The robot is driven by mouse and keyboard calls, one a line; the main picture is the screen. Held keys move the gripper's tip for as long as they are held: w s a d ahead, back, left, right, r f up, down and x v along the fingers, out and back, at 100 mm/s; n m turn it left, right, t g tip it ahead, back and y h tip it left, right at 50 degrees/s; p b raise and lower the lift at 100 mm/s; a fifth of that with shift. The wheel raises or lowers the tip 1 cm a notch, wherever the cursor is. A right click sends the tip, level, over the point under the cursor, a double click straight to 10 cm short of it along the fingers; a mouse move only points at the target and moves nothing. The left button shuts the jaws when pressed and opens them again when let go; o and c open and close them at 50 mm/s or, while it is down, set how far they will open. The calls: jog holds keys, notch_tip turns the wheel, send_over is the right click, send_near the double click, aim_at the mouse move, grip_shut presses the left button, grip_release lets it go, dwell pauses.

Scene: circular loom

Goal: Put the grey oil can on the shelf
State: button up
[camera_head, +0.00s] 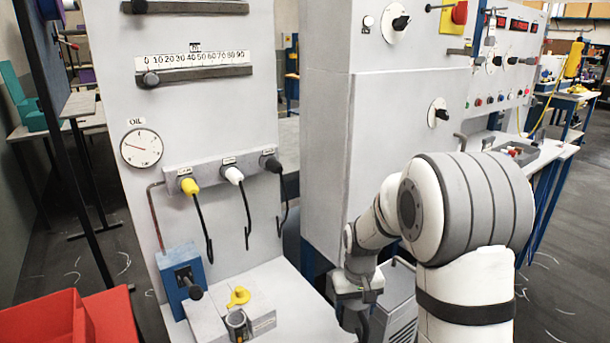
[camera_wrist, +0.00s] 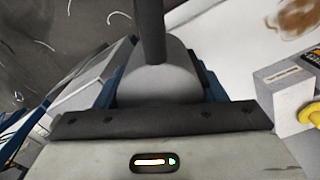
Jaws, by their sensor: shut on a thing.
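My gripper (camera_head: 357,298) is at the lower middle of the head view, just right of the white ledge of the loom. In the wrist view, a grey rounded body with a dark upright stem, which looks like the grey oil can (camera_wrist: 160,86), sits between the jaws, and my gripper is shut on it. In the head view the can is mostly hidden; only a dark part shows under the gripper. The pale ledge (camera_head: 300,302), which seems to be the shelf, lies left of the gripper. The can appears to be apart from it.
A grey block (camera_head: 207,318) with a yellow knob (camera_head: 238,296) and a grey round cup-like part (camera_head: 238,325) stands on the ledge. A blue block with a lever (camera_head: 184,280) is behind it. Hooked cables hang above. A red bin (camera_head: 62,318) is at lower left.

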jog(key=d+p, duration=0.1)
jog(key=p, duration=0.2)
jog(key=d+r+m+p, duration=0.1)
jog(key=p, duration=0.2)
jog(key=d+p, duration=0.1)
jog(key=p, duration=0.2)
jog(key=shift+w+r+m, duration=0.35)
jog(key=shift+m, duration=0.05)
jog(key=s+p, duration=0.1)
jog(key=p, duration=0.2)
jog(key=shift+r, duration=0.1)
jog(key=shift+p, duration=0.45)
jog(key=shift+f, duration=0.2)
jog(key=shift+s+a, duration=0.1)
jog(key=shift+s, duration=0.05)
